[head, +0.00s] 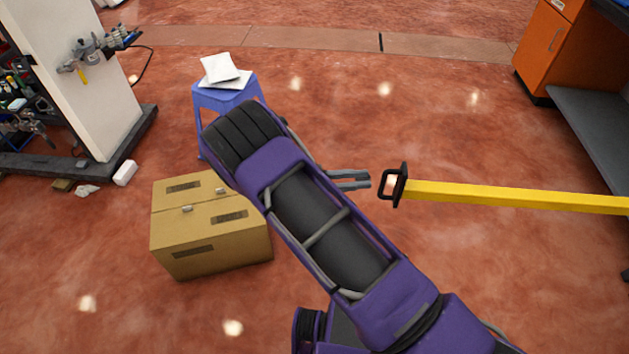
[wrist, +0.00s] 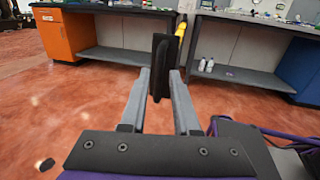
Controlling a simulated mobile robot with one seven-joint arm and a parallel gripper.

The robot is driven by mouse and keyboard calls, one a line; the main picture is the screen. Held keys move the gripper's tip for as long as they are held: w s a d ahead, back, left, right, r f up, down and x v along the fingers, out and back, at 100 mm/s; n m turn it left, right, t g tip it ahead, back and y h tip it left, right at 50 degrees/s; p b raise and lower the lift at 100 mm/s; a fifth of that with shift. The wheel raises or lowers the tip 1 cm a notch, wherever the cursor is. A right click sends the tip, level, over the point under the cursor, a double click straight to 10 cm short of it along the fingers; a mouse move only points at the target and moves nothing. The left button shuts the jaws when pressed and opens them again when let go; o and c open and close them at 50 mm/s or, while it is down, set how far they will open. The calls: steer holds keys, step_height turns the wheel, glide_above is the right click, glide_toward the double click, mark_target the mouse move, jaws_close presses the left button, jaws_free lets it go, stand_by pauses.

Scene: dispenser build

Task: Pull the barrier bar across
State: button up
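The yellow barrier bar (head: 520,196) reaches in from the right edge in the head view, off the floor. Its near end carries a black end plate (head: 400,186) with a black loop handle (head: 383,186). My gripper (head: 367,180) points at the handle from the left, with a small gap between fingertips and handle. In the wrist view my gripper (wrist: 161,75) is open, and the black end piece (wrist: 160,62) appears between and beyond the fingers. A bit of the yellow bar (wrist: 181,29) shows behind it. Nothing is held.
A cardboard box (head: 208,230) sits on the floor below my arm. A blue stool (head: 225,98) with papers stands behind it. A white pillar (head: 85,75) is at left. An orange cabinet (head: 548,47) and grey shelf (wrist: 235,73) stand beyond the bar. The middle floor is clear.

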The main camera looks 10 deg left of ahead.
steer(key=v, duration=1.1)
steer(key=shift+r, duration=0.15)
